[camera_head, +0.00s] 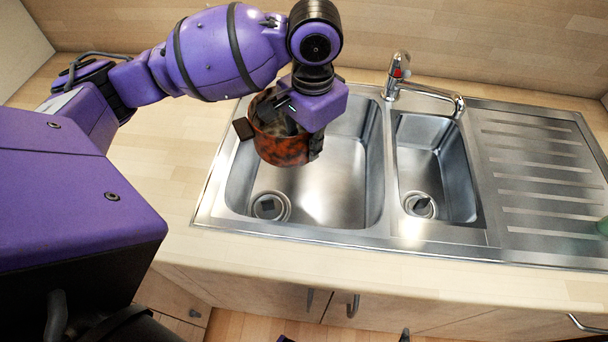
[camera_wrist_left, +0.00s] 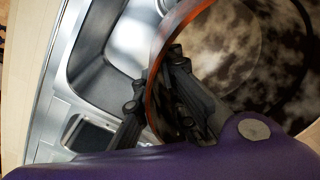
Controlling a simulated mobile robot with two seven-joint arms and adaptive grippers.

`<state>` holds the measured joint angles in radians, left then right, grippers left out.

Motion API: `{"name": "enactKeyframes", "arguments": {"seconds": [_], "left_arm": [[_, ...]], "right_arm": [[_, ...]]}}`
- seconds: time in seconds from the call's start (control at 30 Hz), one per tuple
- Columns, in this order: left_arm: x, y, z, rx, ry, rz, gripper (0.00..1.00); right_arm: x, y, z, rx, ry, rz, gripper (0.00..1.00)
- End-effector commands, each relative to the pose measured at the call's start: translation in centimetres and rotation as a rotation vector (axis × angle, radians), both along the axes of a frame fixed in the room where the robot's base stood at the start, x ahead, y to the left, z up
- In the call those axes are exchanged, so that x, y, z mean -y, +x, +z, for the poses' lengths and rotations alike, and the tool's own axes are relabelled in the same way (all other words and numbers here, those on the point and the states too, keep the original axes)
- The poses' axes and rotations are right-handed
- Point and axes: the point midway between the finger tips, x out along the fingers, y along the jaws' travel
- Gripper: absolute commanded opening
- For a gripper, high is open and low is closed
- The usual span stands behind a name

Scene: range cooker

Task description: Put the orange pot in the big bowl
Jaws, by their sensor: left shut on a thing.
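The orange pot (camera_head: 280,146), mottled with dark patches, hangs over the back left part of the big sink bowl (camera_head: 345,185). My left gripper (camera_head: 300,128) is shut on the pot's wall at its right side. In the left wrist view the fingers (camera_wrist_left: 180,95) straddle the orange rim of the pot (camera_wrist_left: 165,45), whose mottled inside fills the right. The big bowl shows at the left there (camera_wrist_left: 95,65). The pot's base appears clear of the bowl floor, though the exact height is hard to tell. My right gripper is not in view.
The small sink bowl (camera_head: 435,170) lies to the right, with the ribbed drainer (camera_head: 540,175) beyond it. The tap (camera_head: 398,75) stands behind the bowls. The wooden counter (camera_head: 170,165) left of the sink is clear.

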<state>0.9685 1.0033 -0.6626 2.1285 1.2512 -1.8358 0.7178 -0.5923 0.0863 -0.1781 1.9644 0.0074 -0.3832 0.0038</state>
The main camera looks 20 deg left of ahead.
Motion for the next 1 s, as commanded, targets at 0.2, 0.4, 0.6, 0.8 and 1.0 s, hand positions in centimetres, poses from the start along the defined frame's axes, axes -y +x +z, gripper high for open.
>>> {"name": "enactKeyframes", "arguments": {"seconds": [0.2,0.4,0.6,0.8,1.0], "left_arm": [[-0.3,2.8,-2.7,0.002,0.000,-0.449,0.00],[-1.1,5.0,-5.4,0.004,0.001,-0.866,0.00],[-2.1,6.8,-8.3,0.006,0.002,-1.274,0.00],[-3.0,8.0,-10.6,0.011,0.002,-1.595,0.00],[-3.5,8.5,-11.8,0.013,0.003,-1.752,0.00]], "right_arm": [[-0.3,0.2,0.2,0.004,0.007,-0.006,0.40],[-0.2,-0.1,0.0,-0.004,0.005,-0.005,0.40],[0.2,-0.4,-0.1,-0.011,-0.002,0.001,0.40],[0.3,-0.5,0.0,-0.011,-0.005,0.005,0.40],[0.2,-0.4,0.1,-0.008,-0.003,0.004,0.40]]}}
